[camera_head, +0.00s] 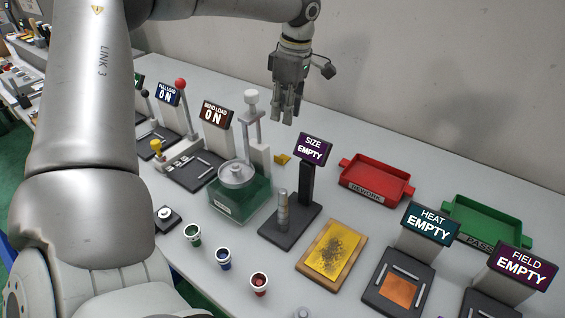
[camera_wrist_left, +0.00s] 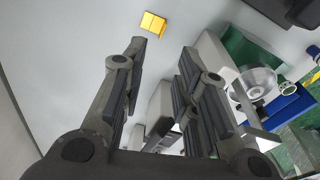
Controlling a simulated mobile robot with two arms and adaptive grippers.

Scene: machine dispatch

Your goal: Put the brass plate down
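A small brass-yellow piece (camera_head: 282,159) lies on the table behind the green glass-like box. It also shows in the left wrist view (camera_wrist_left: 153,23), just beyond my fingertips, with a line across it. My left gripper (camera_head: 287,117) points down above the table, near and above this piece. In the left wrist view my left gripper (camera_wrist_left: 163,47) has its fingers apart with nothing between them. A larger yellow plate (camera_head: 333,250) with dark specks lies on a wooden board at front centre. I cannot tell from looks alone which is the brass plate. My right gripper is not in view.
The SIZE stand (camera_head: 313,149) reads EMPTY, close to my gripper. The green box (camera_head: 240,198) and a white post stand nearby. A red REWORK tray (camera_head: 376,184) and a green PASS tray (camera_head: 487,222) stand right. Small cups (camera_head: 259,284) line the front. Bare table lies behind the small piece.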

